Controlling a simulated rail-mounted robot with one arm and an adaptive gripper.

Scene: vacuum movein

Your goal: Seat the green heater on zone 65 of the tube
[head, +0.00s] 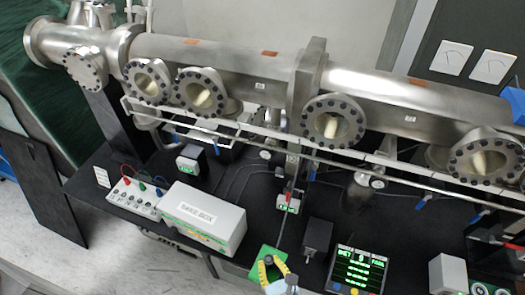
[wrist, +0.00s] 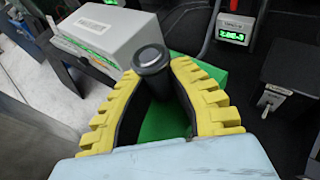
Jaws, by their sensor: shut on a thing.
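The green heater (head: 258,264) is a flat green piece at the bottom middle of the head view. In the wrist view its green face (wrist: 165,122) shows below and between the fingers, with a black round handle (wrist: 152,60) standing up from it. My gripper (head: 272,264) has yellow ribbed fingers; in the wrist view the gripper (wrist: 155,78) is shut on the black handle, one finger on each side. The steel tube (head: 225,58) runs across the top of the head view, well away from the heater. It carries small labels, too small to read, so I cannot tell which is zone 65.
A white bake box (head: 203,219) stands left of my gripper. A black switch box (head: 317,236) and a lit display (head: 358,268) stand to the right. A white rail (head: 235,130) and several flanged ports (head: 333,122) line the tube's near side.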

